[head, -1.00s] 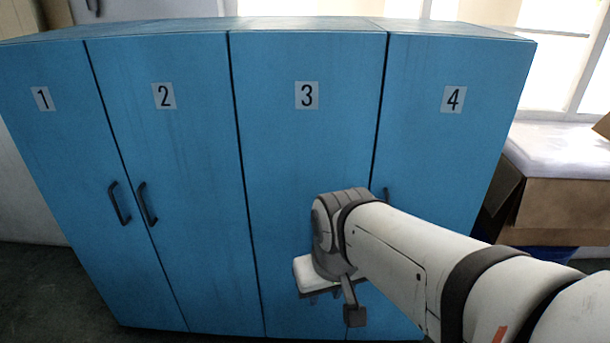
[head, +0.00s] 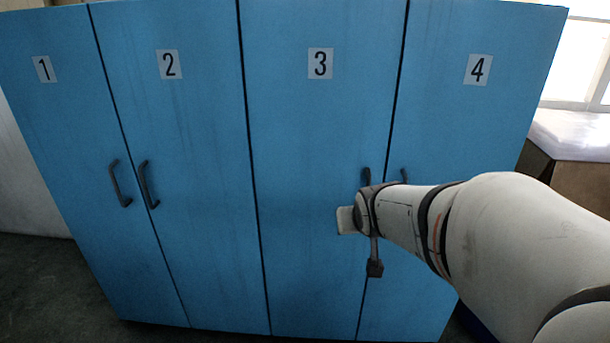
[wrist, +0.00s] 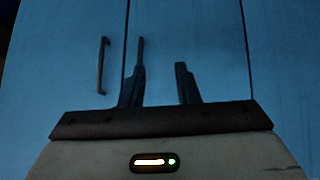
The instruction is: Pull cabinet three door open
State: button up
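Cabinet three's door (head: 310,150) is a blue panel labelled 3, and it is shut. Its dark bar handle (head: 366,177) is near its right edge, its lower part hidden by my wrist. My gripper (head: 346,220) is in front of this door, low beside the handle; its fingers are hidden in the head view. In the wrist view, my gripper (wrist: 162,72) has two dark fingers apart with nothing between them. A handle (wrist: 141,50), apparently door three's, lines up behind the left finger. I cannot tell whether they touch.
Door four (head: 470,140) is shut; its handle (head: 404,175) is close to handle three, partly behind my arm. Doors one (head: 60,130) and two (head: 185,120) are shut, at left. A cardboard box (head: 575,180) stands at the right. Dark floor lies at left.

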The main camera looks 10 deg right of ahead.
jog(key=w+d+f+t+b, duration=0.9)
jog(key=w+d+b, duration=0.1)
jog(key=w+b, duration=0.35)
jog(key=shift+n+y, duration=0.3)
jog(key=w, duration=0.2)
jog(key=w+b, duration=0.1)
jog(key=w, duration=0.3)
jog(key=shift+w+d+b, duration=0.3)
jog(key=shift+w, duration=0.1)
grip_shut()
